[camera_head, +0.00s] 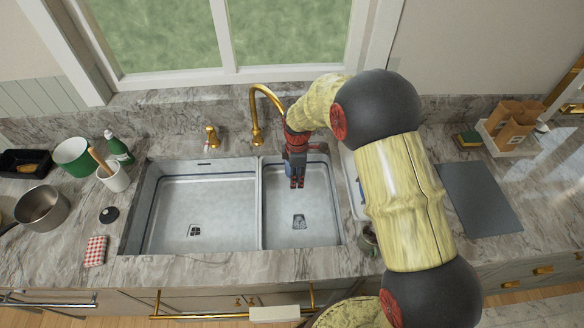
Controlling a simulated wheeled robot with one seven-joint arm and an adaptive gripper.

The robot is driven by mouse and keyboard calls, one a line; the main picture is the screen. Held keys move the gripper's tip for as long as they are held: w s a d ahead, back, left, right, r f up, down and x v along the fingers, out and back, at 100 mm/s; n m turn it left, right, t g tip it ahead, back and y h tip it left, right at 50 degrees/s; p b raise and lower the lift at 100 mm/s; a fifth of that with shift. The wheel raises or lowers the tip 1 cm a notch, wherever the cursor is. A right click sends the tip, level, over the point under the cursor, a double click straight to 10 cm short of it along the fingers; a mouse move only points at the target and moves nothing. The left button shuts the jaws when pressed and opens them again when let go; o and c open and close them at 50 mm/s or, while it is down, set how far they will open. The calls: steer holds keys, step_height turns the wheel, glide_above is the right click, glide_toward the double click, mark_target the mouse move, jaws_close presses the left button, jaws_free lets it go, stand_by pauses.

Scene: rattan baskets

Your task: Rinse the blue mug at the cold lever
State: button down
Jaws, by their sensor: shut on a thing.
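My gripper (297,183) hangs over the right basin (318,212), in front of the gold faucet (256,138) and a little right of it. It points down and is shut on a small dark blue shape (290,160). I take this to be the blue mug, but its outline is mostly hidden by the red and dark fingers. A gold lever (211,132) with a red mark stands left of the faucet. No lever shows right of the faucet, where my arm covers the counter. No running water can be made out.
The left basin (200,210) is empty. Left on the counter are a green pot (72,154), a green bottle (118,148), a white crock (115,178), a saucepan (42,208) and a checkered cloth (96,250). A grey board (478,198) lies right. A white rack (352,180) is partly hidden.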

steer(key=s+d, duration=0.4)
steer(key=s, duration=0.2)
steer(key=shift+s, duration=0.15)
stand_by(0.5)
steer(key=shift+d+r, duration=0.15)
stand_by(1.0)
steer(key=s+d+r+p, duration=0.2)
steer(key=s+r+p, duration=0.1)
steer(key=s, duration=0.1)
steer(key=shift+d+r, duration=0.35)
steer(key=shift+r, duration=0.05)
steer(key=shift+s, duration=0.1)
stand_by(0.7)
